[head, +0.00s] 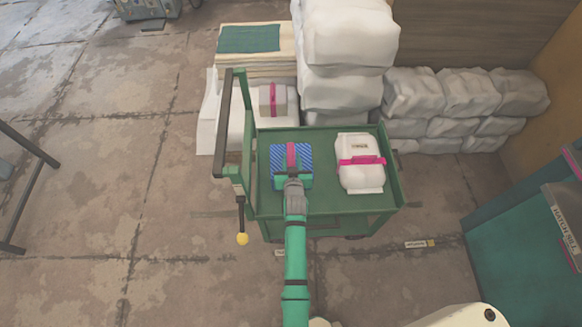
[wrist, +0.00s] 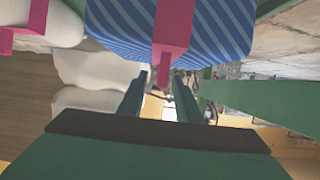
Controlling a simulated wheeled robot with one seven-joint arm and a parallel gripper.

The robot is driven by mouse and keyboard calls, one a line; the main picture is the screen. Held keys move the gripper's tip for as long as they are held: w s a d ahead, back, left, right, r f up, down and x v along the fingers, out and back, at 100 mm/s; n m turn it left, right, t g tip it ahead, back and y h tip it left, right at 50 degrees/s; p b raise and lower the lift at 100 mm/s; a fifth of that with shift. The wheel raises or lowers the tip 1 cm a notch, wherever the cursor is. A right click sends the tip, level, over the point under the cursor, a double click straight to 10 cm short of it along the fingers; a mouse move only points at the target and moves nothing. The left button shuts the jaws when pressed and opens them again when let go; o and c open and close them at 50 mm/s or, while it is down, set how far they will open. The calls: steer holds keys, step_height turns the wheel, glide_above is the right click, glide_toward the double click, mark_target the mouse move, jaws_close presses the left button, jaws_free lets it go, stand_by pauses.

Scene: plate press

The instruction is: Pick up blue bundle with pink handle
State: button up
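The blue striped bundle (head: 278,152) sits on the left part of the green cart's tray. Its pink handle (head: 291,153) runs across its top. In the wrist view the blue bundle (wrist: 220,30) fills the upper middle, with the pink handle (wrist: 173,32) reaching down toward my fingers. My gripper (head: 292,182) is at the near edge of the bundle. In the wrist view my gripper (wrist: 163,85) has its two fingers apart, and the handle's end appears between their tips. I cannot tell whether they touch it.
A white bundle with a pink strap (head: 359,176) lies on the right of the cart (head: 325,200). The cart's push handle (head: 226,120) rises at its left. White sacks (head: 345,50) are stacked behind. A green cabinet (head: 510,230) stands at right.

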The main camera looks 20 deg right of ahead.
steer(key=shift+x, duration=1.3)
steer(key=shift+a, duration=0.1)
steer(key=shift+c, duration=0.7)
jaws_close()
steer(key=shift+r, duration=0.25)
